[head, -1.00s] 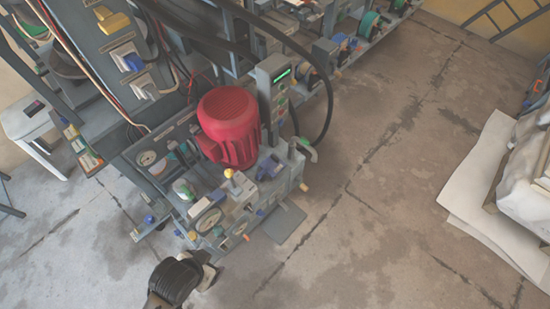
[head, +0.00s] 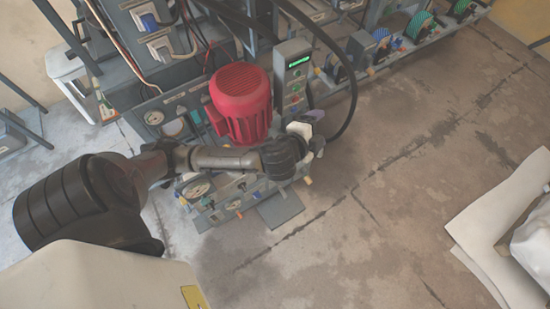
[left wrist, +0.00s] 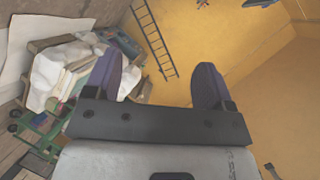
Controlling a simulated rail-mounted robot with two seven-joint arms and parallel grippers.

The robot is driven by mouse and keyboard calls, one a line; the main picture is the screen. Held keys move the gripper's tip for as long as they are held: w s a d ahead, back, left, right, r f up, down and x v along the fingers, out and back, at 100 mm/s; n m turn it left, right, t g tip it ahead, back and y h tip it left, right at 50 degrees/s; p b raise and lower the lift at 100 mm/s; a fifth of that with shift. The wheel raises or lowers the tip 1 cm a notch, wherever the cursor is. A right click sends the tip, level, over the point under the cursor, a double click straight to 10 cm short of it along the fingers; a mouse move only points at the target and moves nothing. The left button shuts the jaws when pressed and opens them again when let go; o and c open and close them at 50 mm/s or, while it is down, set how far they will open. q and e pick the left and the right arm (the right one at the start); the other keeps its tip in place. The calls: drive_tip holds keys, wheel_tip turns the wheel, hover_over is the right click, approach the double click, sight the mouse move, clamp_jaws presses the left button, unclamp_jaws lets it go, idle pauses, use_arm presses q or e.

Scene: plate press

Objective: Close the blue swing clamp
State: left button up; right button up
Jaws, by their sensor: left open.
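A small blue part (head: 149,21) sits on a pale bracket on the machine's upper panel, at the top left of the head view. I cannot tell whether it is the blue swing clamp. My left arm crosses in front of the machine's lower bench and hides part of it. My left gripper (head: 316,130) is beside the bench's right end, right of the red motor. In the left wrist view, the gripper (left wrist: 158,80) has its two purple fingers apart with nothing between them. My right gripper is not in view.
The red motor (head: 242,103) stands close behind my left forearm. A control box (head: 293,75) with a green display and a thick black hose (head: 352,85) are near the gripper. White sheets (head: 500,225) lie at the right. The floor between is clear.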

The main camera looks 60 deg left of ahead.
use_arm(q)
drive_tip(key=w+a+r+m+t+h+b, duration=0.1)
drive_tip(key=w+r+m+t+h+b, duration=0.15)
drive_tip(key=w+m+t+h, duration=0.9)
drive_tip(key=s+a+f+m+g+y+b, duration=0.1)
drive_tip(key=s+a+f+m+g+b, duration=0.3)
drive_tip(key=f+m+g, duration=0.75)
drive_tip(key=s+a+f+m+g+p, duration=0.15)
drive_tip(key=s+f+m+g, duration=0.5)
drive_tip(key=m, duration=0.85)
drive_tip(key=s+a+f+m+g+y+b, duration=0.1)
drive_tip(key=s+a+f+m+g+y, duration=0.7)
drive_tip(key=a, duration=0.4)
drive_tip(key=shift+n+t+h, duration=0.35)
drive_tip(key=shift+n+h, duration=0.2)
drive_tip(key=shift+n, duration=0.15)
drive_tip(key=f+b, duration=0.2)
drive_tip(key=f, duration=0.2)
drive_tip(key=f+b, duration=0.2)
drive_tip(key=f, duration=0.3)
drive_tip(key=f+b, duration=0.2)
drive_tip(key=f, duration=0.3)
drive_tip(key=shift+w, duration=0.25)
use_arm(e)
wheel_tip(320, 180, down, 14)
use_arm(q)
drive_tip(key=shift+c, duration=0.3)
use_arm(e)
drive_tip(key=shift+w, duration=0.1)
